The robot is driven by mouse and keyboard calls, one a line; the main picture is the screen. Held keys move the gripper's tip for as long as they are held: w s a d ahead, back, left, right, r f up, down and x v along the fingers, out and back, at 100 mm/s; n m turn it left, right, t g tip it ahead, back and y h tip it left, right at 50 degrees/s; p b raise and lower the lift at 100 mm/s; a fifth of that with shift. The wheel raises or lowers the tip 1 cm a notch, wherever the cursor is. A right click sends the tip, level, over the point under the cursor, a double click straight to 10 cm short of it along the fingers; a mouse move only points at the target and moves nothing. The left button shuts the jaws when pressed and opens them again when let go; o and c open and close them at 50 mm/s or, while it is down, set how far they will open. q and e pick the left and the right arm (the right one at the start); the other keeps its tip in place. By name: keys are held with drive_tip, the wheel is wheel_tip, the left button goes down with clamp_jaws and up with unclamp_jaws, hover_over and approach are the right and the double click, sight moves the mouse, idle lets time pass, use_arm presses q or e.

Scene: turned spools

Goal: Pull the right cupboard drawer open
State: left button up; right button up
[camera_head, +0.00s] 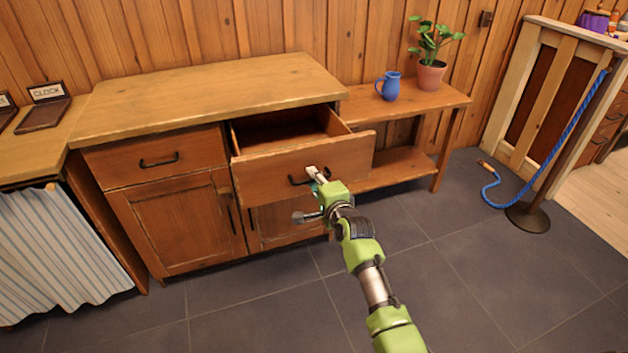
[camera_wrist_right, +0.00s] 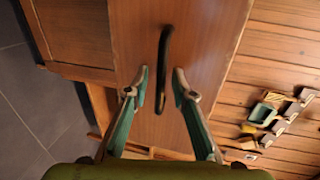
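The right cupboard drawer (camera_head: 345,155) of the wooden cupboard (camera_head: 205,95) stands pulled out, and its empty-looking inside (camera_head: 285,127) shows from above. Its dark bar handle (camera_head: 294,181) is partly hidden by my right gripper (camera_head: 308,194). In the right wrist view the handle (camera_wrist_right: 164,50) passes between the two spread fingers of the right gripper (camera_wrist_right: 161,87). Gaps show between the fingertips and the handle, so the gripper looks open around it. My left gripper is not in view.
The left drawer (camera_head: 158,160) and the door below it (camera_head: 178,222) are shut. A side table (camera_head: 420,101) with a blue jug (camera_head: 390,86) and a potted plant (camera_head: 431,75) stands at right. The grey floor (camera_head: 430,265) in front is clear. A blue rope (camera_head: 560,140) hangs from a post farther right.

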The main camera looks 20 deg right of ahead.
drive_tip(key=shift+s, duration=0.15)
drive_tip(key=v, duration=1.1)
drive_tip(key=shift+s+r, duration=0.15)
drive_tip(key=shift+s, duration=0.2)
